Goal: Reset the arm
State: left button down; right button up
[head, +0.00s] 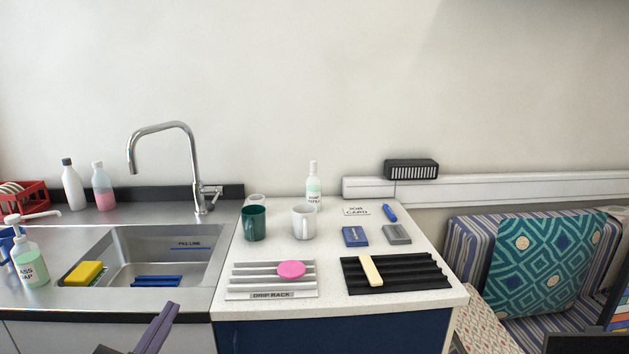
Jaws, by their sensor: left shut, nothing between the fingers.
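My left gripper (168,308) shows at the bottom edge, left of centre. My right gripper is not in view. A dark shape shows at the bottom right corner, and I cannot tell what it is.
The steel sink (205,240) holds a blue rack. A cushioned seat (540,260) stands right.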

pick_arm(q)
jog(key=s+d+f+n+g, duration=0.1)
jog(key=s+d+f+g, duration=0.2)
jog(key=s+f, duration=0.5)
jog(key=s+d+f+n+g, duration=0.1)
jog(key=s+d+f+g, duration=0.3)
jog(key=f, duration=0.9)
jog(key=s+d+f+n+g, duration=0.1)
jog(key=s+f, duration=0.4)
jog(key=s, duration=0.3)
jog(key=s+d+f+g, duration=0.2)
jog(key=s+f, duration=0.2)
jog(key=s, duration=0.3)
jog(key=shift+s+f+n+h, duration=0.35)
jog(key=shift+f+n+h, duration=0.05)
